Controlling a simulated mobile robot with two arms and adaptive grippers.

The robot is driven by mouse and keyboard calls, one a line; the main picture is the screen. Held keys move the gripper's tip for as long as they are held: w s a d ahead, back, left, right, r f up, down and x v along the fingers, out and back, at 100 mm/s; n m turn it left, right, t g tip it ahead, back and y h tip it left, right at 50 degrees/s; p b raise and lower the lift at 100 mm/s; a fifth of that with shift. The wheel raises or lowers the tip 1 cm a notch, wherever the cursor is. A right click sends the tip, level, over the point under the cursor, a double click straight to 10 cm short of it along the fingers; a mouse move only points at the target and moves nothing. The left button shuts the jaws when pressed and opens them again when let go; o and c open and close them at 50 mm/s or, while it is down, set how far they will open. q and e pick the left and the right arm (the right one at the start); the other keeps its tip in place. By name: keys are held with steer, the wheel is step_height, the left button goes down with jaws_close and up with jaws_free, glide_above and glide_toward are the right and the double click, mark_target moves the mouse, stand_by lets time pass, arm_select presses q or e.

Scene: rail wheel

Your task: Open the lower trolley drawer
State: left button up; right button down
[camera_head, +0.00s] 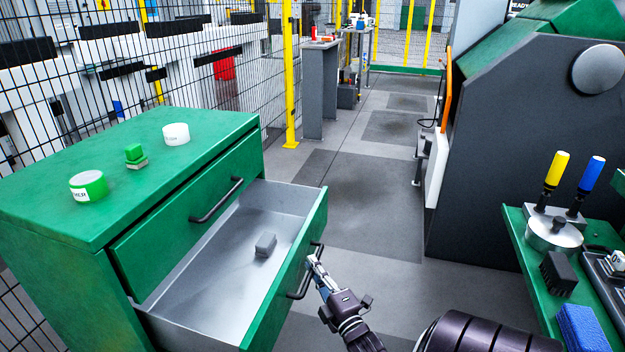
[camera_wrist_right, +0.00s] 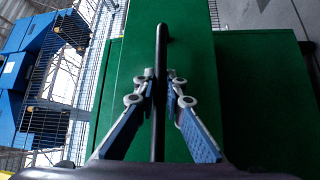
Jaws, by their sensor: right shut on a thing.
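The green trolley (camera_head: 70,285) stands at the left in the head view. Its lower drawer (camera_head: 200,290) is pulled well out, showing a grey metal inside with a small grey block (camera_head: 265,245) in it. The upper drawer (camera_head: 185,215) is closed, with a dark bar handle (camera_head: 217,200). My right gripper (camera_head: 314,268) is at the lower drawer's dark handle (camera_head: 297,290) and shut on it. In the right wrist view the handle (camera_wrist_right: 161,60) runs between the two fingers (camera_wrist_right: 160,100) of this gripper. My left gripper is not in view.
A white roll (camera_head: 176,134), a small green block (camera_head: 134,152) and a green-white roll (camera_head: 89,186) sit on the trolley top. A wire fence (camera_head: 240,75) is behind. A dark machine (camera_head: 530,150) and green shelf (camera_head: 525,250) with tools stand at the right. The floor between is clear.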

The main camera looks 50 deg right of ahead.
steer(key=c, duration=2.3)
jaws_free()
steer(key=shift+f, duration=0.1)
steer(key=v, duration=1.2)
steer(key=shift+a, duration=0.1)
